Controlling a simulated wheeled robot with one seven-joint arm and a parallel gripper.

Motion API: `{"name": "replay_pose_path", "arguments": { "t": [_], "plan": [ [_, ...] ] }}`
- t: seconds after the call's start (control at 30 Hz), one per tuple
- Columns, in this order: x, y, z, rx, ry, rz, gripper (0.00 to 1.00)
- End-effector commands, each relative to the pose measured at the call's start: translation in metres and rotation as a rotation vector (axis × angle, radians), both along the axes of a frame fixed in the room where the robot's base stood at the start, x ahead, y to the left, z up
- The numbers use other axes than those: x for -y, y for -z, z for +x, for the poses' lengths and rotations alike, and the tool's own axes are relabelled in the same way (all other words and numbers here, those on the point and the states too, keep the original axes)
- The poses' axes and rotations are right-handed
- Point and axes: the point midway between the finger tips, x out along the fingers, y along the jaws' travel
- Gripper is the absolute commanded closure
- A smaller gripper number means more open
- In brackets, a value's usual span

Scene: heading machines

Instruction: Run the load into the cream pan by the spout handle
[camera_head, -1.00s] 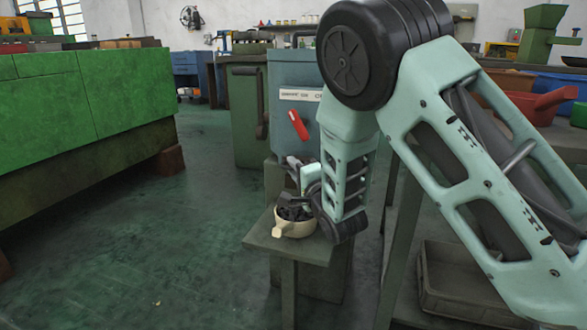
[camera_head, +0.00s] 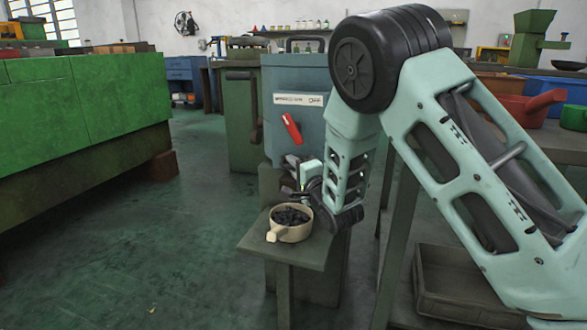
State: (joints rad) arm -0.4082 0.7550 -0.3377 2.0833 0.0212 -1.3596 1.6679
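The cream pan (camera_head: 291,234) stands upright on a small grey-green shelf (camera_head: 258,247), its stub handle toward me. Dark small pieces (camera_head: 290,216) lie in it. Behind it is a blue-grey machine (camera_head: 285,82) with an OFF label and a red lever (camera_head: 291,127), tilted. My gripper (camera_head: 297,184) is low at the machine's front, just above and behind the pan. Its fingers are small and dark against the machine, so I cannot tell if they are open or shut. The spout and its handle are not distinct; they may be hidden there by my wrist.
A long green machine (camera_head: 90,105) stands at the left, with open floor (camera_head: 150,240) between it and the shelf. At the right are a bench with a red container (camera_head: 530,105) and a grey crate (camera_head: 455,290) below it. My arm covers much of the right side.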

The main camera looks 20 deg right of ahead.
Motion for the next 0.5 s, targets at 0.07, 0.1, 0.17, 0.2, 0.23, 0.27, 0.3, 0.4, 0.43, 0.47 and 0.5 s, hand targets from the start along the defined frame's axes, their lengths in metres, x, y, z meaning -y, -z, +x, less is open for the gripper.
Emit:
{"name": "replay_pose_path", "arguments": {
  "t": [0.07, 0.1, 0.17, 0.2, 0.23, 0.27, 0.3, 0.4, 0.43, 0.47, 0.5],
  "plan": [
    [0.002, 0.0, 0.001, 0.0, 0.004, -0.001, 0.8],
    [0.002, 0.0, 0.001, 0.0, 0.004, -0.002, 0.8],
    [0.002, 0.0, 0.0, 0.0, 0.005, -0.001, 0.8],
    [0.003, 0.0, -0.002, -0.001, 0.005, -0.002, 0.8],
    [0.003, 0.001, -0.004, -0.003, 0.006, -0.002, 0.8],
    [0.004, 0.001, -0.006, -0.003, 0.006, -0.002, 0.8],
    [0.004, 0.001, -0.011, -0.003, 0.005, -0.001, 0.8],
    [0.006, 0.002, -0.028, -0.006, 0.005, 0.0, 0.8],
    [0.007, 0.003, -0.034, -0.005, 0.005, 0.0, 0.8],
    [0.009, 0.004, -0.041, -0.007, 0.005, -0.001, 0.8],
    [0.01, 0.005, -0.05, -0.009, 0.005, 0.0, 0.8]
  ]
}}
